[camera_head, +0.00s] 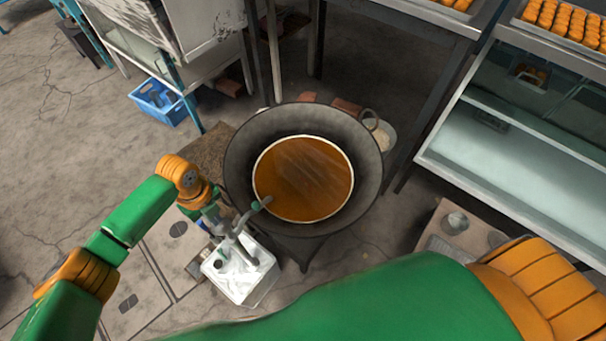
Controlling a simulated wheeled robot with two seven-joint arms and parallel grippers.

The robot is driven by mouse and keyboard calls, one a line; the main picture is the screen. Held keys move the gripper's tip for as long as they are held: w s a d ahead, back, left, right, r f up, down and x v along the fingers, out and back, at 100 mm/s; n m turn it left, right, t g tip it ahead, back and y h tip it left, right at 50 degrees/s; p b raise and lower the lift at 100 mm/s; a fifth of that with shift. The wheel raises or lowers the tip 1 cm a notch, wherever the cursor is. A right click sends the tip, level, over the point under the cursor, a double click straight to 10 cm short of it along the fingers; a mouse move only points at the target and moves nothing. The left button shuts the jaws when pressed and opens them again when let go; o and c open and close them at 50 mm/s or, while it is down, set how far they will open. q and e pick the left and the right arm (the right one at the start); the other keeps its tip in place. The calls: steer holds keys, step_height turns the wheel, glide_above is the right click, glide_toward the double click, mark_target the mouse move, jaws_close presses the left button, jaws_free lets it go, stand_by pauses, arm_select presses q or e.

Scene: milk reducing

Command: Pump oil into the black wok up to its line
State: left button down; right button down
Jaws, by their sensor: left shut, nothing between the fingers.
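The black wok (237,170) sits in the middle. Brown oil (305,180) lies in it, its edge meeting a pale ring line (348,160) all round as far as I can see. A white oil can (238,280) stands in front of the wok, with a grey pump (232,245) on top. The pump's spout (262,203) reaches over the wok's near left rim. My left gripper (216,225) is shut and empty, beside the pump above the can; whether it touches the pump handle is unclear. My right gripper is outside the view.
My green right arm covers the bottom of the view. A metal table and a glass-fronted case with trays of orange-brown pieces (560,22) stand at the right. A blue crate (160,102) sits at the upper left. A low box (455,230) stands right of the wok. The left floor is mostly clear.

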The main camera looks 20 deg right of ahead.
arm_select(q)
steer(key=shift+f+b, duration=3.8)
steer(key=shift+f, duration=0.7)
step_height(320, 180, up, 9)
steer(key=p, duration=0.9)
steer(key=shift+r, duration=0.15)
steer(key=shift+f, duration=0.25)
steer(key=shift+f+b, duration=4)
steer(key=shift+f, duration=0.3)
step_height(320, 180, up, 9)
steer(key=p, duration=0.8)
steer(key=shift+f, duration=0.1)
steer(key=shift+p, duration=0.3)
